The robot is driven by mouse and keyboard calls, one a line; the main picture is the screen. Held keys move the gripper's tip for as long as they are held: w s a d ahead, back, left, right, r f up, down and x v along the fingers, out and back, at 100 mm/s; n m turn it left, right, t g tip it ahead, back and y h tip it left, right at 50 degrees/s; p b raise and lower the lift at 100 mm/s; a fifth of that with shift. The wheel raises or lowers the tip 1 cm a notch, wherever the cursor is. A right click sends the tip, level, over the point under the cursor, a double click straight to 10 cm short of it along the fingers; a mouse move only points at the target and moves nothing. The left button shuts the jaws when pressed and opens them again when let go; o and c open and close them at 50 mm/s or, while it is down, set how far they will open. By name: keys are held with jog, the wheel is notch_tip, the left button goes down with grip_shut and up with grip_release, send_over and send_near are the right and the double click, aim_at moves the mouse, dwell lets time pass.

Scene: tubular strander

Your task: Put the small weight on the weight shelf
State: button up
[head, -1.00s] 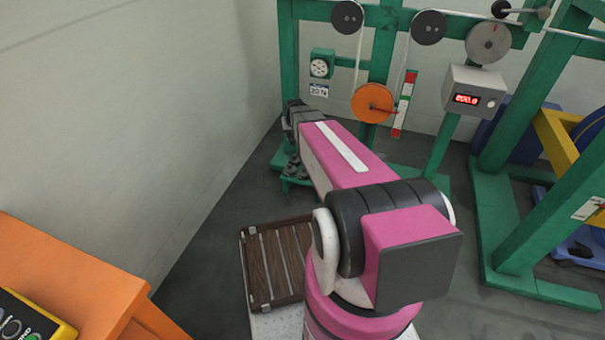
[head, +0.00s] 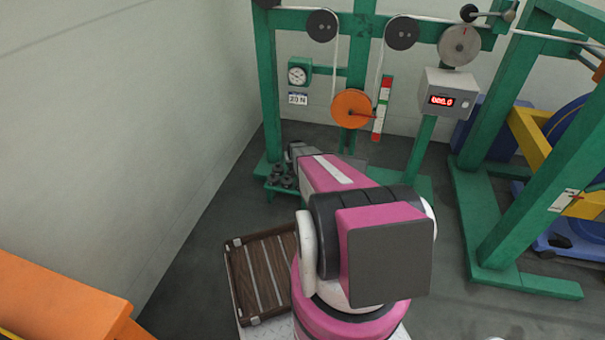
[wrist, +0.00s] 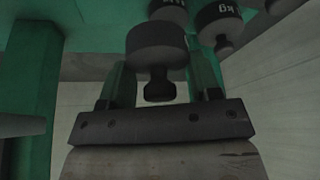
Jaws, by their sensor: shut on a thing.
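The small weight (wrist: 157,48) is a dark round body with a narrow neck and knob pointing toward my palm. My gripper (wrist: 157,66) has its two fingers on either side of it and is shut on it. In the head view the low green weight shelf (head: 284,194) stands at the foot of the left green post, with several dark weights (head: 279,177) on it. My wrist hangs just above and right of them; the held weight is hidden there. Other weights (wrist: 219,20), one marked "kg", show close beyond the held weight. Whether they touch it I cannot tell.
The green frame carries an orange pulley (head: 351,109), a gauge (head: 298,72) and a display box (head: 449,92) behind my arm. A brown slatted tray (head: 262,273) lies at lower centre. An orange table (head: 62,300) is at lower left. A wall closes the left.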

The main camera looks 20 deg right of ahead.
jog(key=d+f, duration=0.1)
jog(key=d, duration=0.1)
jog(key=d+f, duration=0.1)
jog(key=d, duration=0.1)
jog(key=d+f, duration=0.1)
jog(key=d, duration=0.1)
jog(key=shift+w+d+f, duration=0.2)
jog(key=shift+w+f, duration=0.05)
jog(key=shift+f, duration=2.1)
jog(key=shift+f, duration=0.15)
jog(key=o, duration=1.1)
jog(key=v, duration=1.2)
jog(key=s+a+r+g, duration=0.1)
jog(key=s+a+r, duration=0.6)
jog(key=s+r, duration=0.2)
jog(key=s+a+r+n+g, duration=0.1)
jog(key=s+a+r+g, duration=0.1)
jog(key=s+a+r, duration=0.6)
jog(key=s+a+r+n+g+y, duration=0.1)
jog(key=s+a+r, duration=0.6)
jog(key=s+r, duration=0.3)
jog(key=shift+s+a+r, duration=0.1)
jog(key=shift+s, duration=0.75)
jog(key=shift+s+a+r, duration=0.1)
jog(key=shift+s+a, duration=0.05)
jog(key=shift+s, duration=0.7)
